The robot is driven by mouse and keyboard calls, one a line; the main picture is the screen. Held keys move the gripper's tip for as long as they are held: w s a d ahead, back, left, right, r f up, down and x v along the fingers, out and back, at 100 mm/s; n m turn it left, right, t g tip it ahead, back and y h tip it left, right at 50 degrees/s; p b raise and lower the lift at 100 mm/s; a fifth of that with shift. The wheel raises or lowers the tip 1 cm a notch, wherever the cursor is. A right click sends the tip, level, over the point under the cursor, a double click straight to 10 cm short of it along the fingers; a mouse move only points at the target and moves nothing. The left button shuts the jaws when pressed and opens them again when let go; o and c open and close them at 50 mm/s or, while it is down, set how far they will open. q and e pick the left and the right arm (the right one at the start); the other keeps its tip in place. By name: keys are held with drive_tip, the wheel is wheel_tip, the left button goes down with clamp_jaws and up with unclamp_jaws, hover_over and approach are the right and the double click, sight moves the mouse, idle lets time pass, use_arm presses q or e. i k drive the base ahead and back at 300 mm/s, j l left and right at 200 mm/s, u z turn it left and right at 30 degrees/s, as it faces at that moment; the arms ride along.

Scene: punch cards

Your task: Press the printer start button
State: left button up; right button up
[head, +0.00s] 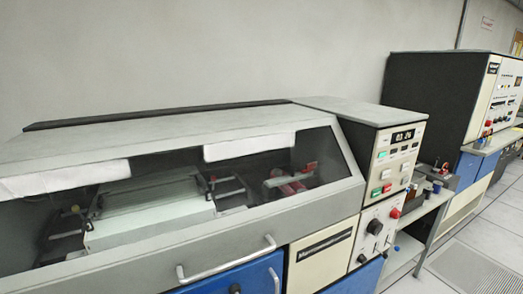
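A large grey printer (110,147) with a clear sloped front cover fills the left and middle of the head view. At its right end is a cream control panel (398,160) with a dark display on top. A green button (382,155) is on the panel's left side. The labels are too small to read, so I cannot tell which one is start. Neither of my grippers is in view.
Below the panel is a box with black knobs (374,227) and a red knob. A handle (228,262) sticks out from the printer's front. A small cart (420,225) and a dark cabinet (428,100) stand to the right. The floor (495,225) at the right is open.

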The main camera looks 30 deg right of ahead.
sight(376, 193)
drive_tip(key=z, duration=1.85)
